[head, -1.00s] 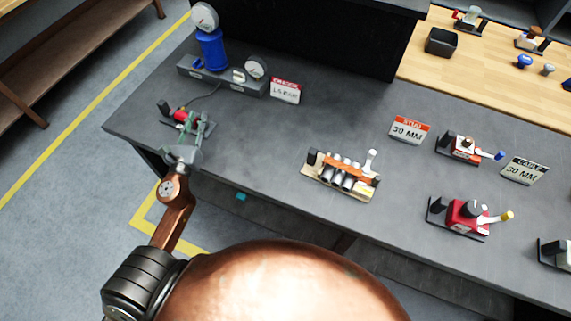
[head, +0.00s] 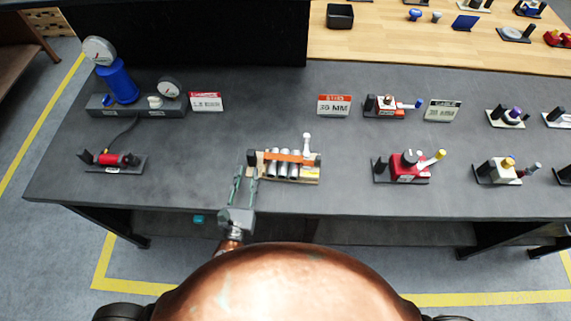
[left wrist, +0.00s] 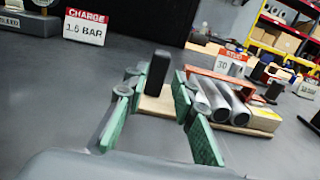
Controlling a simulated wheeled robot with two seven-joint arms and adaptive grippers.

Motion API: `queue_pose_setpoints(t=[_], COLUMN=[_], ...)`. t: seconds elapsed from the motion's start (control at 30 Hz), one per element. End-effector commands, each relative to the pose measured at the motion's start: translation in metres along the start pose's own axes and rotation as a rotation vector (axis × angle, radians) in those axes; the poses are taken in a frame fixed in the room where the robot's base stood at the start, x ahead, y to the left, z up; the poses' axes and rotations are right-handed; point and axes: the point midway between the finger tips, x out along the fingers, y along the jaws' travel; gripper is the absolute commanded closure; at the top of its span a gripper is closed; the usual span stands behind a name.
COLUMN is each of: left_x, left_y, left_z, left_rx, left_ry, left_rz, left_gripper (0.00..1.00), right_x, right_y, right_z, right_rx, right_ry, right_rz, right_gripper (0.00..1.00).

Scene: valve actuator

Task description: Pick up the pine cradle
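The pine cradle (head: 290,181) is a pale wooden board on the dark bench, near its front edge. It bears several grey cylinders under an orange bar, a black post at its left end and a white-topped lever. My left gripper (head: 245,176) is at the cradle's left end, with its green fingers apart. In the left wrist view, the fingers (left wrist: 152,92) are open and the black post (left wrist: 158,69) appears between them; the cradle's board (left wrist: 240,129) extends to the right. I cannot tell whether a finger touches the post. My right gripper is not in view.
A red-bodied device (head: 112,160) lies left on the bench, with a blue cylinder and gauges (head: 118,82) behind it. A red-and-black fixture (head: 405,167) stands to the right. Sign cards (head: 334,105) stand farther back. The bench between the left device and the cradle is clear.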

Motion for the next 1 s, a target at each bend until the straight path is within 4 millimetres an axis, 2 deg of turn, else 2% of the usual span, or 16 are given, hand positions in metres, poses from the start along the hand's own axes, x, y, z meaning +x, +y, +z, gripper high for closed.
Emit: queue_pose_setpoints(t=[0.1, 0.37, 0.63, 0.93, 1.0], left_x=[0.017, 0.035, 0.072, 0.078, 0.078], left_y=[0.0, 0.0, 0.0, 0.0, 0.0], left_z=[0.001, 0.002, 0.004, 0.003, 0.003], left_rx=[0.0, -0.001, 0.001, 0.0, 0.0], left_ry=[-0.002, -0.002, -0.001, 0.001, 0.001], left_rz=[0.0, 0.0, 0.001, 0.001, 0.001], left_gripper=[0.75, 0.75, 0.75, 0.75, 0.8], right_x=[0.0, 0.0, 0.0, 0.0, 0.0], right_y=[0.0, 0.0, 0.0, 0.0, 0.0], right_z=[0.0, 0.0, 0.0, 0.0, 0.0], right_rx=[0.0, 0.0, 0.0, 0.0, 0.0], right_ry=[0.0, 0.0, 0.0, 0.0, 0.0], right_rz=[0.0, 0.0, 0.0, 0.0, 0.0], right_gripper=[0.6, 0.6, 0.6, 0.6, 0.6])
